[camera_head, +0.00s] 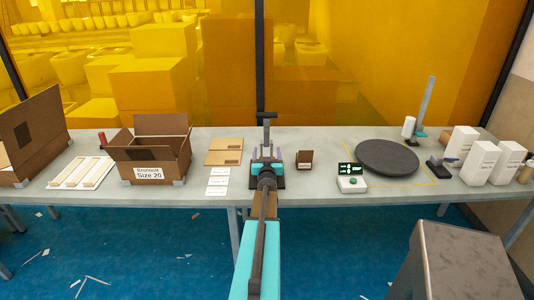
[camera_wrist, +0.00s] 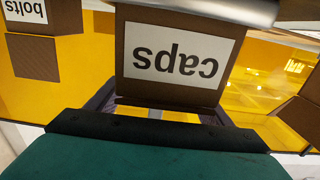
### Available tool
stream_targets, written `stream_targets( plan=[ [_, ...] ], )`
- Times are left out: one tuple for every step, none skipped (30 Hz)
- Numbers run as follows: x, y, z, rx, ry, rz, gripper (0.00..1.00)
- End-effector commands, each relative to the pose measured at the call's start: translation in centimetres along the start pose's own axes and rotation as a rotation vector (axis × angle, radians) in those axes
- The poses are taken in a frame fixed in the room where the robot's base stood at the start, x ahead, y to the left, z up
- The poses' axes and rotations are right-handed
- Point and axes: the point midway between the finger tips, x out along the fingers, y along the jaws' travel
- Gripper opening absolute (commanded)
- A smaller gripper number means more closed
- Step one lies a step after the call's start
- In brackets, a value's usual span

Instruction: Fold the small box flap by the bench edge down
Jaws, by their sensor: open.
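A small brown box with a white "caps" label (camera_wrist: 175,60) fills the upper middle of the wrist view, upside down. A narrow brown strip (camera_wrist: 165,115) runs along its lower edge in that view; I cannot tell whether this is the flap. My gripper (camera_head: 267,156) is over the bench, with its purple fingers apart. In the wrist view the fingers show on both sides of the caps box, and I cannot tell whether they touch it. In the head view my arm hides most of this box.
Another small brown box (camera_head: 305,159) stands right of my gripper on the bench (camera_head: 330,197). A large open carton (camera_head: 148,152), flat cardboard (camera_head: 224,144) and white cards (camera_head: 217,181) lie left. A display device (camera_head: 351,183) and a round dark turntable (camera_head: 387,158) stand right.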

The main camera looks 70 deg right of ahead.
Motion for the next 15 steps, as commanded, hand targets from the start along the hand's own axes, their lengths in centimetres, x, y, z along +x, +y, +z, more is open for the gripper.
stream_targets(
  plan=[
    [0.00,-0.01,0.01,0.000,0.000,0.000,0.73],
    [0.00,-0.01,0.01,0.000,0.000,0.000,0.73],
    [-0.01,-0.01,0.01,0.000,0.000,0.000,0.73],
    [-0.01,-0.01,0.01,0.000,0.000,0.000,0.73],
    [-0.01,-0.01,0.01,0.000,0.000,0.000,0.73],
    [-0.01,0.00,0.01,0.000,0.000,0.000,0.73],
    [-0.01,0.00,0.01,0.000,0.000,0.000,0.68],
    [-0.01,0.00,0.01,0.000,0.000,0.000,0.63],
    [-0.01,0.00,0.01,0.000,0.000,0.000,0.57],
    [-0.01,0.00,0.01,0.000,0.000,0.000,0.52],
    [-0.01,0.00,0.01,0.000,0.000,0.000,0.46],
    [-0.01,0.00,0.01,0.000,0.000,0.000,0.40],
    [-0.01,0.00,0.01,0.000,0.000,0.000,0.35],
    [-0.01,0.00,0.01,0.000,0.000,0.000,0.32],
    [-0.01,0.00,0.00,0.000,0.000,0.000,0.32]
  ],
)
